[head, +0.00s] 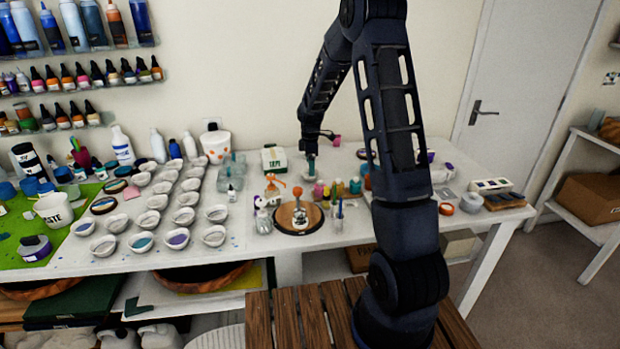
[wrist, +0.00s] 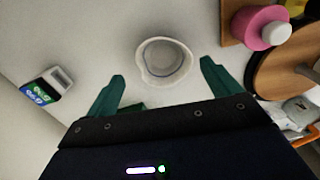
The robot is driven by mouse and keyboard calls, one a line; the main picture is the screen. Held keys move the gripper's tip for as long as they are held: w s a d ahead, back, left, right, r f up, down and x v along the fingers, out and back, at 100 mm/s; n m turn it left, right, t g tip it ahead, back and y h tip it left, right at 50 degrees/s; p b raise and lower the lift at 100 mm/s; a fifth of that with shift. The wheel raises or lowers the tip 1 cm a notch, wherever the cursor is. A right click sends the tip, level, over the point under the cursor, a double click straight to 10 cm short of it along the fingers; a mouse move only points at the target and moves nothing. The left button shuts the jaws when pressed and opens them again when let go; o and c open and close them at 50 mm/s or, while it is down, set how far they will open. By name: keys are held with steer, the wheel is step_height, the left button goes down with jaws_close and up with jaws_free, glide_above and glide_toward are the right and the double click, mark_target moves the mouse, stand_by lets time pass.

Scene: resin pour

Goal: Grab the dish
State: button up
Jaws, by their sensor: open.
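A small white dish (wrist: 165,60) with a pouring lip stands alone on the pale table in the wrist view. My gripper (wrist: 162,69) is open, its two teal fingers spread to the left and right of the dish's near side, with nothing held. Whether the fingers touch the dish or how high they are above it cannot be told. In the head view my gripper (head: 311,168) hangs over the back middle of the table; the dish under it cannot be made out there. Many similar white dishes (head: 184,216) stand in rows at left.
In the wrist view, a pink bottle (wrist: 260,28) and a round wooden board (wrist: 272,72) stand right of the dish; a small labelled container (wrist: 45,86) is at left. In the head view a green-white box (head: 273,159) stands just left of my gripper.

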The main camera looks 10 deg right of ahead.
steer(key=f, duration=0.4)
steer(key=shift+s+a+f, duration=0.1)
steer(key=shift+s+f, duration=0.1)
steer(key=shift+f, duration=0.2)
steer(key=c, duration=1)
